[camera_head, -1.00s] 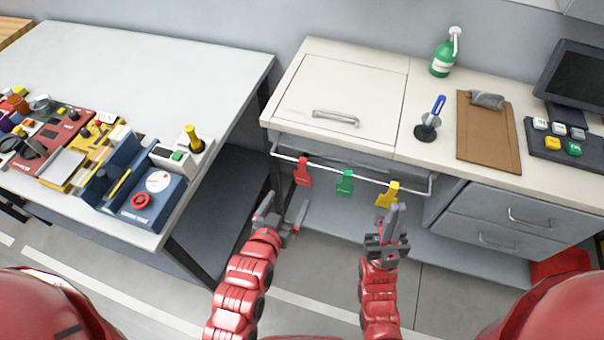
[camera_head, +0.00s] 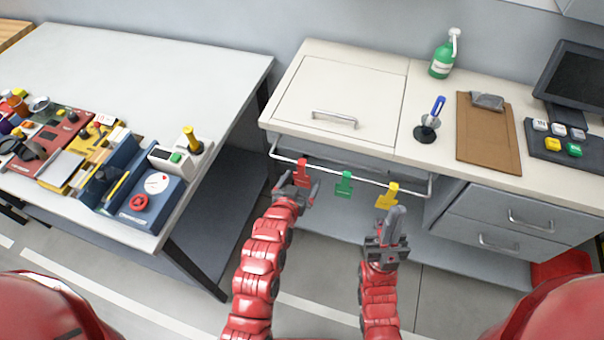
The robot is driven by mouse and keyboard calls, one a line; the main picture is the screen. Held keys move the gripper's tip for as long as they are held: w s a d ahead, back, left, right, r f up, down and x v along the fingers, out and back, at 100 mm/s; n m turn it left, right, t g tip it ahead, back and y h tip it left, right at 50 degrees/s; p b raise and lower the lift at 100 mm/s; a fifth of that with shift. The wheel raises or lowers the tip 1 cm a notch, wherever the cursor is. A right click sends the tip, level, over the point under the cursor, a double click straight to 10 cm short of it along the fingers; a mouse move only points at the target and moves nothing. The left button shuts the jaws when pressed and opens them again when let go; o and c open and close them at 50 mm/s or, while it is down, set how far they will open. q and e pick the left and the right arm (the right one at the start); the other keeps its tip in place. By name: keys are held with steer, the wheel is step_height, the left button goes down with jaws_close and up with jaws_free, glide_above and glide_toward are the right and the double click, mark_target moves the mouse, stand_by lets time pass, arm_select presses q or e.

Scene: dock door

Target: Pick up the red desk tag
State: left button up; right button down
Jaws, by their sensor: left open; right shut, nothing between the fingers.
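The red desk tag (camera_head: 301,167) hangs at the left end of a metal rail (camera_head: 349,176) on the front of the white desk. A green tag (camera_head: 344,185) and a yellow tag (camera_head: 388,196) hang to its right on the same rail. My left gripper (camera_head: 297,184) is open at the red tag, its fingers to either side of the tag's lower part, which they partly hide. I cannot tell whether they touch it. My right gripper (camera_head: 394,220) is shut and empty, just below the yellow tag.
The white desk (camera_head: 300,88) carries a green bottle (camera_head: 442,58), a pen stand (camera_head: 427,131), a clipboard (camera_head: 487,135) and a monitor (camera_head: 578,80). A grey table (camera_head: 150,75) with devices stands at left. Drawers (camera_head: 502,220) are at right.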

mark_target(305, 175)
arm_select(q)
steer(key=shift+w+d+f+p, duration=0.15)
steer(key=shift+w+f+p, duration=0.2)
steer(key=shift+w+p, duration=0.15)
steer(key=x, duration=0.2)
steer(key=p+x, duration=0.1)
steer(key=shift+w+f, duration=0.2)
steer(key=shift+f, duration=0.35)
steer(key=c, duration=1.4)
